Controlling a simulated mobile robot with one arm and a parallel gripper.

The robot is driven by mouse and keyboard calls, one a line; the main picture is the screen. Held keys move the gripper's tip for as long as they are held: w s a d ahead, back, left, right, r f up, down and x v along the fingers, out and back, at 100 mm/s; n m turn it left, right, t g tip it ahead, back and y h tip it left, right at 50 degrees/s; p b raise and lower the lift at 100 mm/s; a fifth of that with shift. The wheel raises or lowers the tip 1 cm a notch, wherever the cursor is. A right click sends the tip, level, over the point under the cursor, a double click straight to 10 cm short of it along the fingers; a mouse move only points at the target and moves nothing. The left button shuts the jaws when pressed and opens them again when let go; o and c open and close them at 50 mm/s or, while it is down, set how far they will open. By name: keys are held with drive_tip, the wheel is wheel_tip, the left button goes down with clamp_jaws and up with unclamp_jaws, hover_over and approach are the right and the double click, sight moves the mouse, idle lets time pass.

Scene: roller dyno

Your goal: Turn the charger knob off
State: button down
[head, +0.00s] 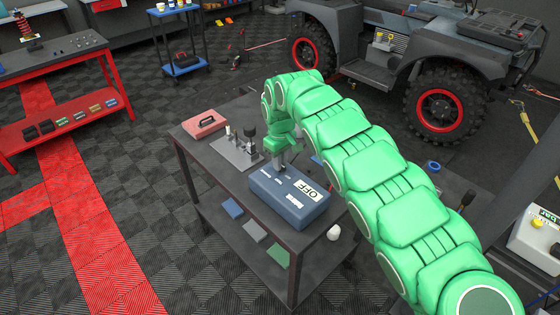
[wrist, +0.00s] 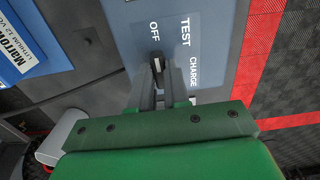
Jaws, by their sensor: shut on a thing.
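The charger (head: 283,211) is a blue-grey box on the dark workbench, with a large OFF label on its top face. In the wrist view the charger's panel (wrist: 215,20) carries the words OFF, TEST and CHARGE. The small dark knob (wrist: 157,57) shows below the OFF label, between my fingertips. My gripper (wrist: 156,70) is shut on the knob, with its fingers on either side. In the head view my gripper (head: 283,164) reaches down to the far edge of the charger's top. Fingers hide much of the knob, and I cannot tell which label it points to.
A metal plate with fixtures (head: 236,152) and a red case (head: 204,126) stand left of the charger on the bench. A blue battery (wrist: 18,45) lies beside it in the wrist view. A white rounded object (head: 333,232) is near the bench's right edge. An off-road vehicle (head: 400,60) stands behind.

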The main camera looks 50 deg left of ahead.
drive_tip(key=c, duration=1.1)
unclamp_jaws()
wheel_tip(320, 180, up, 7)
drive_tip(key=shift+a+r, duration=0.1)
drive_tip(key=shift+r, duration=0.3)
